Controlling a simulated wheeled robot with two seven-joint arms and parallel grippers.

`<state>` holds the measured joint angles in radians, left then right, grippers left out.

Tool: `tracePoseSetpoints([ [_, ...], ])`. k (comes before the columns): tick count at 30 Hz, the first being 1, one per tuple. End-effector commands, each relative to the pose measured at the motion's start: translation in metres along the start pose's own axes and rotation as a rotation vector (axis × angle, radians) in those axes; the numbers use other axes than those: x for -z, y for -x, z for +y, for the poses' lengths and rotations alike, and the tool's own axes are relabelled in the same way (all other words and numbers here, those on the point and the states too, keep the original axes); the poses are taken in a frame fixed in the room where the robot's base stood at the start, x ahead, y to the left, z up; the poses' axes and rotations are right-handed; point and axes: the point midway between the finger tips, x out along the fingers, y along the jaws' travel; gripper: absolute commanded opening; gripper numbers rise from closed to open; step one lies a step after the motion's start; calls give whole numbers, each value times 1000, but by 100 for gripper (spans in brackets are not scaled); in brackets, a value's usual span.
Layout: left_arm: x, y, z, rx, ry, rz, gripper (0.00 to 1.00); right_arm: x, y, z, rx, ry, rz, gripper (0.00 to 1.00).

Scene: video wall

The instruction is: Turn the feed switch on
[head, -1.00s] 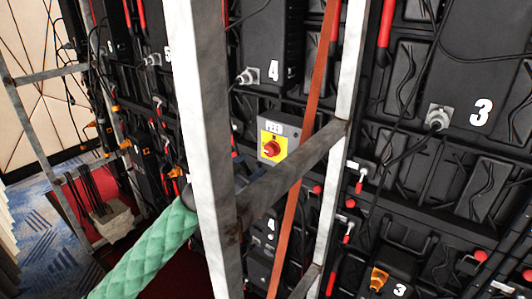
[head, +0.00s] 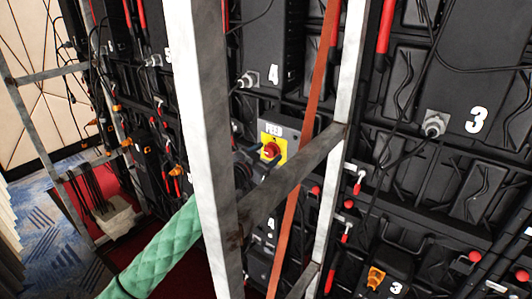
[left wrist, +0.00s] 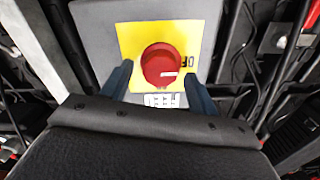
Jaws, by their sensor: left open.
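The feed switch is a red round knob (head: 271,150) on a yellow plate (head: 265,139), on a grey box with a FEED label, beyond the rack frame. In the left wrist view the red knob (left wrist: 161,65) sits on the yellow plate (left wrist: 130,35). The white mark on the knob points right, toward partly hidden lettering that begins "OF". My left gripper (left wrist: 158,75) is open, with one dark finger on each side of the knob. I cannot tell whether the fingers touch it. In the head view the left gripper (head: 259,162) is partly hidden behind the rack. My right gripper is not in view.
A white upright post (head: 205,130) and a grey crossbar (head: 292,180) stand in front of my left arm. An orange strap (head: 305,120) runs down beside the switch. Black panels with cables and connectors (head: 433,124) fill the right. Red carpet lies below.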

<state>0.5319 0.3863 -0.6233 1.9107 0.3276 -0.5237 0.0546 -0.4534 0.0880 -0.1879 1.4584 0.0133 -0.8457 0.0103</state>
Motion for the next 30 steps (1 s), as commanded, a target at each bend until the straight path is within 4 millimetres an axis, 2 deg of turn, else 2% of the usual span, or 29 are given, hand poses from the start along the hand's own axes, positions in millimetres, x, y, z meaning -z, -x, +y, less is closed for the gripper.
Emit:
tracePoseSetpoints([
  [7, 0, -1, 0, 0, 0, 0, 60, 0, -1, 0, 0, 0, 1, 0],
  [8, 0, -1, 0, 0, 0, 0, 56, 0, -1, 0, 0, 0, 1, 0],
  [14, 0, -1, 0, 0, 0, -1, 16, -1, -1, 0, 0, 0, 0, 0],
  [15, 0, -1, 0, 0, 0, -1, 15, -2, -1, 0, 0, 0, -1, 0],
  [23, 0, -1, 0, 0, -27, 0, 15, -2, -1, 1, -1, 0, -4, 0],
  [30, -1, -1, 0, 1, -149, -1, 15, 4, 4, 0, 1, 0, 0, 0],
])
